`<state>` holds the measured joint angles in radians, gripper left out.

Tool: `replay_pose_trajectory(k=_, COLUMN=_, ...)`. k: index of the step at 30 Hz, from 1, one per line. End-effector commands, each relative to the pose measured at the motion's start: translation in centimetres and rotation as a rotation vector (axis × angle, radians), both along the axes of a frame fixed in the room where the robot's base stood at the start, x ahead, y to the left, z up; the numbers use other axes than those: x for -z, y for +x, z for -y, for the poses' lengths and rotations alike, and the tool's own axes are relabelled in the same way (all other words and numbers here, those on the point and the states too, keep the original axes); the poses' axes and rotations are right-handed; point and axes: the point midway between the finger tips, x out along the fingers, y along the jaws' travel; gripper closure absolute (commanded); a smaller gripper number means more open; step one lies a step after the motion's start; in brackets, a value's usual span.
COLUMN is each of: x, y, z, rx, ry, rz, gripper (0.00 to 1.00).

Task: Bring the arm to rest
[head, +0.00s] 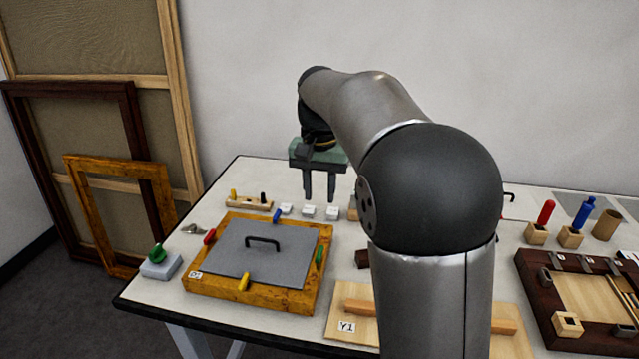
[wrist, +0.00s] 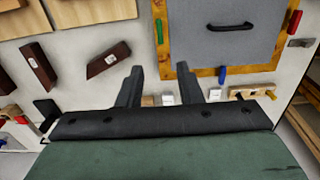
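My gripper (head: 319,197) hangs fingers-down above the far part of the table, over the area behind and right of the gilt frame. Its two dark fingers are apart with nothing between them. In the wrist view the fingers (wrist: 160,84) also stand apart and empty, with the white blocks (wrist: 168,98) visible below, beyond their tips. My arm reaches forward over the table and hides part of its middle.
A gilt frame (head: 196,283) with a grey handled panel (head: 262,264) lies at left. A green-knobbed block (head: 160,266) stands near the left edge. A board marked Y1 (head: 335,325), a dark frame (head: 540,310) and tools in wooden holders (head: 537,236) lie rightward. Frames lean on the wall.

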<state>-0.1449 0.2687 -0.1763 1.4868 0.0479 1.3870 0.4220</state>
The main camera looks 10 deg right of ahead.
Motion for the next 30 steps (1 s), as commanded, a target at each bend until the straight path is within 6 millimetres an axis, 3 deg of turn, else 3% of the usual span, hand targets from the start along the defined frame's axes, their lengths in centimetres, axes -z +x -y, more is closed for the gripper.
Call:
replay_pose_trajectory(k=5, x=-1.1, y=0.0, z=0.0, rx=0.000, ry=0.000, rz=0.000, gripper=0.67)
replay_pose_trajectory(k=16, x=-1.2, y=0.0, z=0.0, rx=0.000, ry=-0.001, rz=0.000, gripper=0.67)
replay_pose_trajectory(k=18, x=-0.9, y=-1.1, z=0.1, rx=-0.016, ry=0.004, rz=0.000, gripper=0.67)
replay_pose_trajectory(k=20, x=-0.4, y=-2.5, z=0.1, rx=-0.041, ry=0.011, rz=0.001, gripper=0.67)
replay_pose_trajectory(k=23, x=1.1, y=-6.4, z=0.1, rx=-0.108, ry=0.022, rz=0.004, gripper=0.67)
replay_pose_trajectory(k=30, x=7.7, y=-19.1, z=-0.5, rx=-0.332, ry=0.025, rz=0.025, gripper=0.67)
